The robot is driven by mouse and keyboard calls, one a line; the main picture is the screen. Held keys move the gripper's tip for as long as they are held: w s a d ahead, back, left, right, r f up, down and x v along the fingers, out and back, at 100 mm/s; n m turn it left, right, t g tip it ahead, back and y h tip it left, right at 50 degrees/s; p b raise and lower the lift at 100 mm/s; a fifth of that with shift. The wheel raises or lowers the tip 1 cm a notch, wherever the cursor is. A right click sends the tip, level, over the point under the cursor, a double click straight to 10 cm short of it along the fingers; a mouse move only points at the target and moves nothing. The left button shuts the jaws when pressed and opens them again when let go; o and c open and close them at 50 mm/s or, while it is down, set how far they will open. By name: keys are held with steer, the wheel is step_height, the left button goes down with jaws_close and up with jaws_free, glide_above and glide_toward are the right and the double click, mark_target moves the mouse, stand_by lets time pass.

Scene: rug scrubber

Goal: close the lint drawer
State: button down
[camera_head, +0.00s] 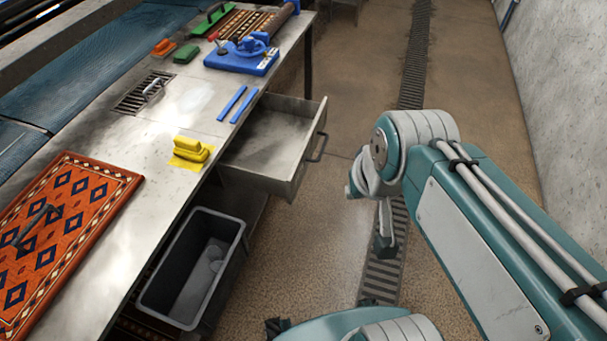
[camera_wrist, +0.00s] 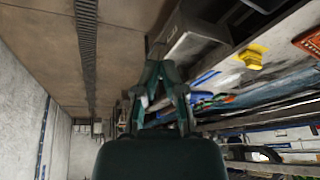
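The lint drawer (camera_head: 268,140) is a grey metal drawer under the worktable, pulled out to the right with its inside exposed. It looks empty. Its front panel carries a bar handle (camera_head: 318,148) facing the aisle. My gripper (camera_head: 384,243) hangs right of the drawer, apart from the handle, above the floor drain. In the wrist view my gripper (camera_wrist: 160,75) shows dark green fingers close together at the top, and nothing visible is held. Whether they are shut is unclear. The drawer (camera_wrist: 192,38) shows there at upper right, partly cut off.
A grey bin (camera_head: 195,265) stands below the table, left of the drawer. A yellow brush (camera_head: 190,150), blue strips (camera_head: 237,103), a blue tool (camera_head: 243,57) and a patterned rug (camera_head: 65,230) lie on the metal worktable (camera_head: 130,150). The aisle floor right of the drawer is clear.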

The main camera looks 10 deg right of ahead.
mark_target(243, 178)
steer(key=w+f+m+g+y, duration=0.3)
steer(key=w+f+m+y, duration=0.2)
steer(key=f, duration=0.2)
steer(key=w+f+m+g+y, duration=0.3)
steer(key=w+f+m+y, duration=0.15)
steer(key=f, duration=0.35)
steer(key=w+d+f+m+t+y, duration=0.3)
steer(key=d+f+m+t, duration=0.15)
steer(key=f+m, duration=0.3)
steer(key=w+d+f+m+t+y, duration=0.2)
steer(key=d+f+m+t+y, duration=0.1)
steer(key=f+m+t, duration=0.4)
steer(key=shift+n+g+h, duration=0.25)
steer(key=shift+n+g, duration=0.15)
steer(key=shift+g, duration=0.05)
steer(key=x, duration=0.9)
steer(key=f+x, duration=0.1)
steer(key=x, duration=0.4)
steer(key=shift+w+a, duration=0.1)
steer(key=shift+a, duration=0.1)
steer(key=x, duration=1.7)
steer(key=shift+a, duration=0.15)
steer(key=shift+w, duration=0.15)
